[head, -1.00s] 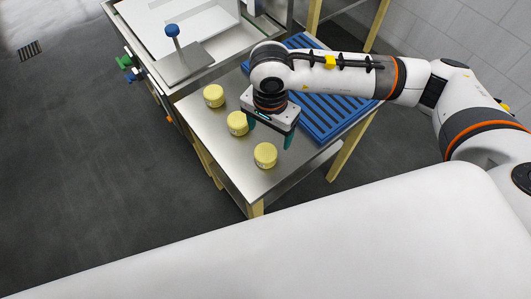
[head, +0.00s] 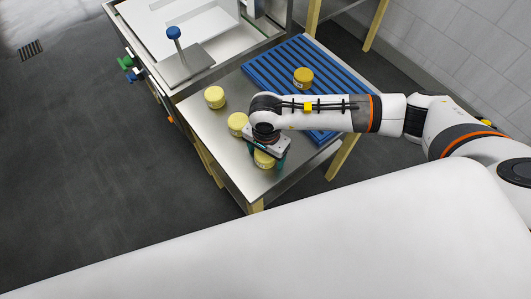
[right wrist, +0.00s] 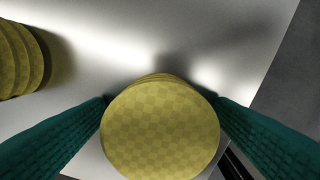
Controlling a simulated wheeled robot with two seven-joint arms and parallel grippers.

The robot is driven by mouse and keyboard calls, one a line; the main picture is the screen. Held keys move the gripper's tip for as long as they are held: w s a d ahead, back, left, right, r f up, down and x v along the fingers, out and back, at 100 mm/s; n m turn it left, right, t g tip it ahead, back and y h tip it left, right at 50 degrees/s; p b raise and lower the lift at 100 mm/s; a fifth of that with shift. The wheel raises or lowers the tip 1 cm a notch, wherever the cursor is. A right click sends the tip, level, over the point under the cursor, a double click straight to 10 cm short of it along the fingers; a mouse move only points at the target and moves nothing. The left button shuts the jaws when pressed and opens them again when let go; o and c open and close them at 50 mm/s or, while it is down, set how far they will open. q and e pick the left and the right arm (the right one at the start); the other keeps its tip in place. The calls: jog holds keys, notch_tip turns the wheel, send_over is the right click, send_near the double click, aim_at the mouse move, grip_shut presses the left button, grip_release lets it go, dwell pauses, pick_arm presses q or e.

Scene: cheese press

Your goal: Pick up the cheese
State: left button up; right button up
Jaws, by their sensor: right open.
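Several round yellow cheeses are in the head view. One cheese (head: 264,160) near the front of the steel table is partly hidden under my right gripper (head: 265,163); it also shows large in the right wrist view (right wrist: 160,132). The gripper points down with its teal fingers open, one on each side of that cheese. I cannot tell whether they touch it. A second cheese (head: 237,123) stands just behind it, and a third cheese (head: 214,97) farther back left. A darker yellow cheese (head: 303,77) sits on the blue slatted rack. My left gripper is out of view.
The steel table (head: 222,152) carries the blue slatted rack (head: 268,70) on its right. A steel press (head: 183,62) with a blue knob (head: 173,32) stands behind. A wall is at the far right.

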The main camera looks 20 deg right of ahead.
jog(key=c, duration=1.1)
jog(key=shift+r, duration=0.1)
